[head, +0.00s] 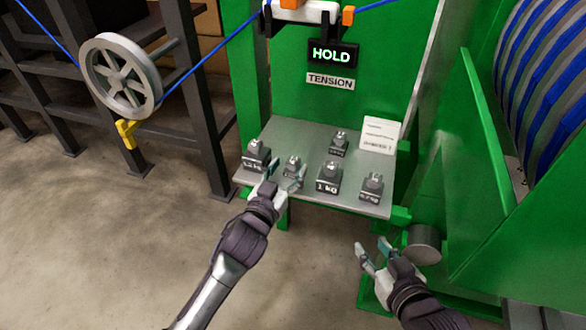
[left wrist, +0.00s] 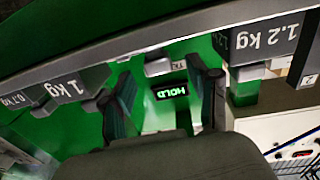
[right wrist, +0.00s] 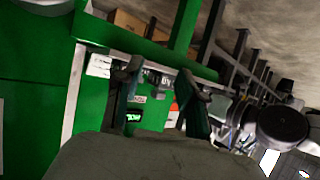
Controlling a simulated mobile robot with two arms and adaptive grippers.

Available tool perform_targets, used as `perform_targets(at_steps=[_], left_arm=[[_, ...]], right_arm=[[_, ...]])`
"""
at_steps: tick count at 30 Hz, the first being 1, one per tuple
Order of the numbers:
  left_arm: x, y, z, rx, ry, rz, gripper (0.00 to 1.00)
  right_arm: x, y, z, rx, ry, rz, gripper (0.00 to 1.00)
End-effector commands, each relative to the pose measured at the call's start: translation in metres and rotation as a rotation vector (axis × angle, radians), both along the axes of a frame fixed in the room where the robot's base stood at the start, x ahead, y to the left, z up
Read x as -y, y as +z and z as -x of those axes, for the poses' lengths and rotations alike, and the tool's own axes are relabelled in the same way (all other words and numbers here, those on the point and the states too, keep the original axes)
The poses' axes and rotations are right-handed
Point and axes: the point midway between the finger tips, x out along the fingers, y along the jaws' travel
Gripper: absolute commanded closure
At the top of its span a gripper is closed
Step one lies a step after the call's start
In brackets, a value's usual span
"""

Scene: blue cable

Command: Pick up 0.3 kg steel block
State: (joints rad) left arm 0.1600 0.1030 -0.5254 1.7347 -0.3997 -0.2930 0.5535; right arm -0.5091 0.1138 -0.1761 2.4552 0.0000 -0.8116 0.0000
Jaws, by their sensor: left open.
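Several dark steel blocks with knobs stand on a grey shelf (head: 310,197) in the head view. The smallest one in the front row (head: 292,163) is partly behind my left gripper, and its label is hidden, so I cannot read whether it is 0.3 kg. My left gripper (head: 284,177) is open at the shelf's front edge, its fingers just in front of this small block; contact cannot be told. In the left wrist view, its fingers (left wrist: 160,100) stand apart with nothing clearly held. My right gripper (head: 373,250) is open and empty, below the shelf's right corner.
Labelled blocks flank the small one: 1.2 kg (head: 256,157) at left, 1 kg (head: 328,180) at right, 0.7 kg (head: 373,187) further right. Another block (head: 338,145) and a white card (head: 380,135) stand behind. A green frame and cable drum (head: 545,80) are at right.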

Motion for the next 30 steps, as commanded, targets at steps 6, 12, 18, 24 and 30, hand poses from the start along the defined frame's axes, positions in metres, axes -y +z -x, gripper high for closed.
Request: perform_targets(at_steps=[6,12,18,24,30], left_arm=[[0.011,-0.001,-0.025,0.001,0.000,-0.001,0.40],[0.014,0.000,-0.032,-0.001,0.000,0.001,0.40],[0.014,0.000,-0.032,-0.001,0.000,0.001,0.45],[0.014,0.000,-0.031,-0.001,0.000,0.000,0.78],[0.013,0.000,-0.031,-0.001,0.000,0.000,1.00]], right_arm=[[-0.009,0.030,-0.017,0.199,0.013,-0.048,0.60],[-0.012,0.042,-0.021,0.262,0.017,-0.064,0.60],[-0.012,0.042,-0.021,0.261,0.016,-0.063,0.60],[-0.012,0.042,-0.021,0.260,0.016,-0.063,0.60],[-0.011,0.042,-0.021,0.260,0.016,-0.063,0.60]])
